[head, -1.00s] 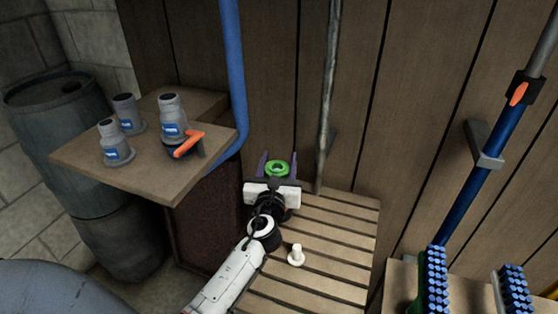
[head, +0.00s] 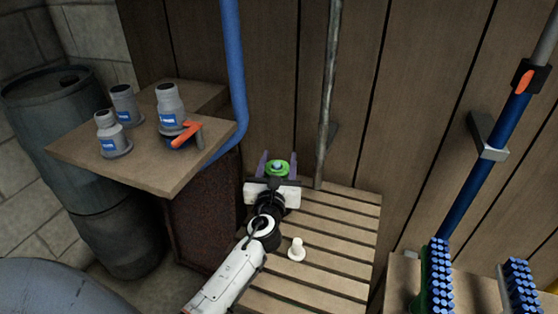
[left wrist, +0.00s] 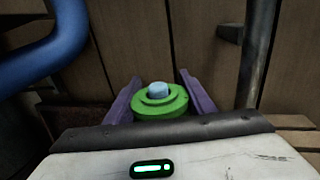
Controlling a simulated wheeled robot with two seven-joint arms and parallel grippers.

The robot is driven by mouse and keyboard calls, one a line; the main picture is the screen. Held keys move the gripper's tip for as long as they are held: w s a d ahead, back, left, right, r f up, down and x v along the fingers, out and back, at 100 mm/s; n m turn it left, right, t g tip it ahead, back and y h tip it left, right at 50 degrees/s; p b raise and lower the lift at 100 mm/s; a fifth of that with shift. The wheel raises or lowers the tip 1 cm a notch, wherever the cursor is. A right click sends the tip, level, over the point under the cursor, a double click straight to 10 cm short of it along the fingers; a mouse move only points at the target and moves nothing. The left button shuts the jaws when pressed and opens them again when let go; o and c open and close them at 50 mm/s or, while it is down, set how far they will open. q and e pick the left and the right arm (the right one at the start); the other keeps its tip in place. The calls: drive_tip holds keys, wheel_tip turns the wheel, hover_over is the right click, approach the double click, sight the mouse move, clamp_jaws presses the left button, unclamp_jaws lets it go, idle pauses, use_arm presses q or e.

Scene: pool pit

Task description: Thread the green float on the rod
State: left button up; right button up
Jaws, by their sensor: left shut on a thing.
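The green float (head: 277,168) is a thick stepped ring; it also shows in the left wrist view (left wrist: 159,106). My left gripper (head: 277,165) is shut on it, with one purple finger on each side. A pale blue, round-topped piece (left wrist: 157,89) stands in the float's hole and rises a little above it. It looks like the rod's top end, with the float around it. Its lower part is hidden by the float and gripper, so I cannot tell how far down the float sits. My right gripper is not in view.
A slatted bench (head: 335,262) with a white peg (head: 297,250) lies right of my left arm. A grey upright pole (head: 329,90) and a blue pipe (head: 234,80) stand close by. Grey fittings and an orange-handled valve (head: 185,134) sit on a wooden shelf (head: 160,175).

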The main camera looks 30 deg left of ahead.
use_arm(q)
drive_tip(key=shift+f, duration=0.15)
drive_tip(key=shift+f+b, duration=0.75)
drive_tip(key=o, duration=1.6)
drive_tip(key=shift+p+v, duration=0.55)
drive_tip(key=shift+v, duration=4.95)
